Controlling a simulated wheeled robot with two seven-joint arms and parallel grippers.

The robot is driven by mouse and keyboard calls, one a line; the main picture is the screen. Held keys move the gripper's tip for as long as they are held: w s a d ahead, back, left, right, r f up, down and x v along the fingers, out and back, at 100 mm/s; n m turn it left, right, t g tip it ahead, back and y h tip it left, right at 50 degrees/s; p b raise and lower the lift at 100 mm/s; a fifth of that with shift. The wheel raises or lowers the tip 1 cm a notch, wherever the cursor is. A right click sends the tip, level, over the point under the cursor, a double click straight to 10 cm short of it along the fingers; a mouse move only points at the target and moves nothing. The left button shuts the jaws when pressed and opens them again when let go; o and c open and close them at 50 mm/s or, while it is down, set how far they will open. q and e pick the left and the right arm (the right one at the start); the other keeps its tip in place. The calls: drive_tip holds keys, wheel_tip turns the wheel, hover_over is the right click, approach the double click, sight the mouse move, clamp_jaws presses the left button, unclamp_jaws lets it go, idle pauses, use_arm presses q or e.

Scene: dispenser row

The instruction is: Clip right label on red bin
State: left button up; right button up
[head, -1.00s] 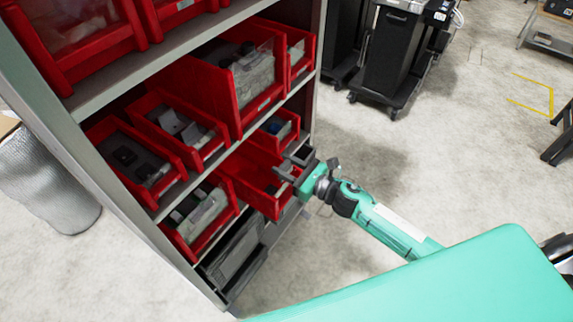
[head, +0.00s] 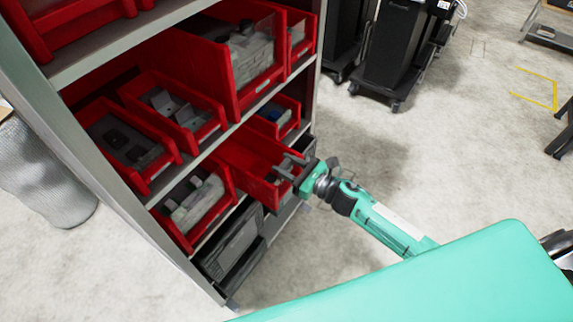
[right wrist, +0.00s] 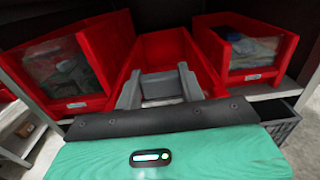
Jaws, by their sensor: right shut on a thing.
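A red bin (head: 238,150) sits between two other red bins on the lower shelf, its front sticking out; it looks empty. It also shows in the right wrist view (right wrist: 168,45), straight ahead. My right gripper (head: 286,165) is at the bin's front end. In the right wrist view my gripper (right wrist: 160,86) has its two grey fingers apart, with a grey piece (right wrist: 162,85), apparently the label, between them. The gripper hides the bin's front face, so I cannot tell whether the label touches it. My left gripper is not in view.
Filled red bins stand on either side, on the left (right wrist: 80,65) and right (right wrist: 245,48) in the right wrist view. More bins fill the shelf above. A grey crate (head: 235,245) sits below.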

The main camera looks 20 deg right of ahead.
drive_tip(key=o, duration=1)
drive_tip(key=shift+o, duration=0.2)
drive_tip(key=shift+s, duration=0.1)
use_arm(q)
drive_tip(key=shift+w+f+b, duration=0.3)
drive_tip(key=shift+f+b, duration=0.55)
drive_tip(key=shift+b, duration=0.2)
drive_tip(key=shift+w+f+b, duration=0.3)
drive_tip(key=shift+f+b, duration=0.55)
drive_tip(key=shift+b, duration=0.2)
use_arm(e)
drive_tip(key=v, duration=1.3)
drive_tip(key=shift+s+d, duration=0.2)
drive_tip(key=shift+d, duration=0.05)
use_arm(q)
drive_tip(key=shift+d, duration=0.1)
